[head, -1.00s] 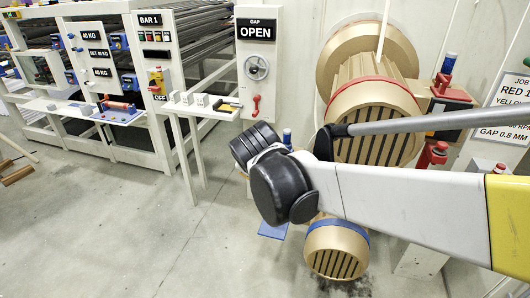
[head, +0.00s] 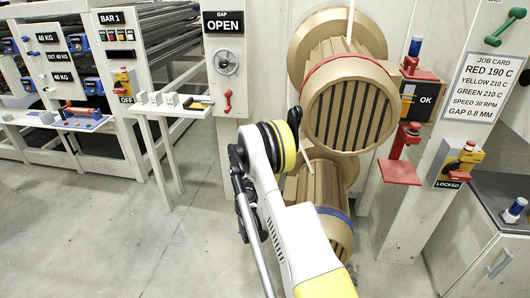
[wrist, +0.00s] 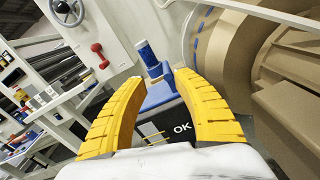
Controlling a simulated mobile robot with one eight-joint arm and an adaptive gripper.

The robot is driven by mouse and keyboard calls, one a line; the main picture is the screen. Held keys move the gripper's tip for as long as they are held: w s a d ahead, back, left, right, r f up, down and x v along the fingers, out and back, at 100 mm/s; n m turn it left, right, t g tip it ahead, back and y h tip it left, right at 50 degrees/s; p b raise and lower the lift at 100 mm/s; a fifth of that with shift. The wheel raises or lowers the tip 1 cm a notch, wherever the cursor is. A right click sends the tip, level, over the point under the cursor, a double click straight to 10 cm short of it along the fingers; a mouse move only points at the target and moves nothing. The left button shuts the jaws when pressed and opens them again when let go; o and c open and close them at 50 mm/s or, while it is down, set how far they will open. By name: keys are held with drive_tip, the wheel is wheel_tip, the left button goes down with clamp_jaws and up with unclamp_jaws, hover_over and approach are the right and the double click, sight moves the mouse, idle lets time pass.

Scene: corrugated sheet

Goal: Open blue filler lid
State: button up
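In the wrist view, a blue knob (wrist: 149,54) stands up from a blue lid (wrist: 160,94). Both show between and beyond the fingers of my gripper (wrist: 162,82). My gripper's two yellow ribbed fingers are spread apart, with nothing held between them. I cannot tell whether they touch the lid. A black panel marked OK (wrist: 180,128) shows below the lid, partly covered by my gripper. In the head view my arm hides this blue lid and my gripper. The lower tan barrel with a blue band (head: 338,216) is partly behind my arm.
In the head view, the upper tan barrel with a red band (head: 350,100) stands beside my arm. A red handle (head: 228,101) and a handwheel (head: 226,62) are on the GAP post. Red fittings (head: 400,172) jut out at right. The floor at left is clear.

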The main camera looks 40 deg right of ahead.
drive_tip(key=shift+n, duration=0.5)
drive_tip(key=b+x, duration=0.1)
drive_tip(key=x, duration=0.2)
drive_tip(key=f+x, duration=0.1)
drive_tip(key=x, duration=0.2)
drive_tip(key=f+b+x, duration=0.1)
drive_tip(key=x, duration=0.2)
drive_tip(key=shift+d+b, duration=0.3)
drive_tip(key=shift+d, duration=0.15)
drive_tip(key=shift+w+d+r, duration=0.1)
drive_tip(key=shift+w+d, duration=0.3)
drive_tip(key=shift+d, duration=0.05)
clamp_jaws()
